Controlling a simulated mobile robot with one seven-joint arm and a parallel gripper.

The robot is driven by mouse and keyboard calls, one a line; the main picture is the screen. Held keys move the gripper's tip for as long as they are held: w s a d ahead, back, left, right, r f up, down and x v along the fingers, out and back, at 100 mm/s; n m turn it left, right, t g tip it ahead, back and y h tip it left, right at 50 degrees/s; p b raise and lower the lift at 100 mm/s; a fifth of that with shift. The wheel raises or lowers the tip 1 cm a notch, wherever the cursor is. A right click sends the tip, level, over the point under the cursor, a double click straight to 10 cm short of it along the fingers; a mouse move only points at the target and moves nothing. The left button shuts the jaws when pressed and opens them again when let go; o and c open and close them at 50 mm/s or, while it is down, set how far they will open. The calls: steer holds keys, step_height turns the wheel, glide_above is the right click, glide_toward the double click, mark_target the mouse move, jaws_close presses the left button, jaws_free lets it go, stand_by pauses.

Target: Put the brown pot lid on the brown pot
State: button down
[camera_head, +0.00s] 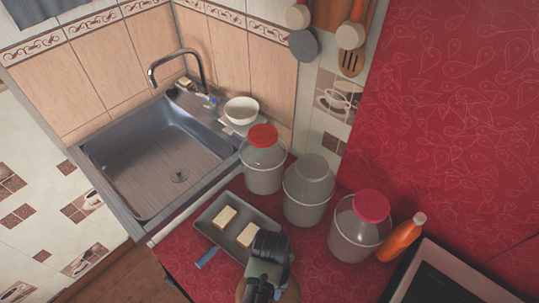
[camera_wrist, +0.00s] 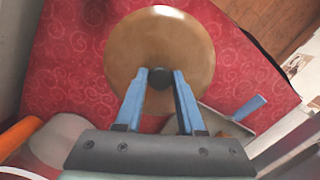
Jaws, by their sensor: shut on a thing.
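The brown pot lid (camera_wrist: 160,45) is a round tan-brown disc with a dark knob (camera_wrist: 160,77) at its middle in the wrist view. The two blue fingers of my gripper (camera_wrist: 160,82) are shut on the knob, one on each side. In the head view my gripper (camera_head: 262,288) is at the bottom edge, and it hides most of the lid (camera_head: 292,291), of which a brown rim shows. I cannot tell whether the lid touches the counter or hangs above it. I do not see the brown pot in either view.
A grey pan (camera_head: 207,220) with two pale blocks and a blue handle (camera_head: 207,258) lies left of my gripper. Several lidded jars (camera_head: 305,203) and an orange bottle (camera_head: 401,238) stand behind and right. The sink (camera_head: 160,160) is back left. Red counter (camera_head: 335,280) is clear at front right.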

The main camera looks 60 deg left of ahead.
steer(key=shift+f, duration=3)
steer(key=shift+f, duration=0.15)
steer(key=c, duration=0.5)
jaws_free()
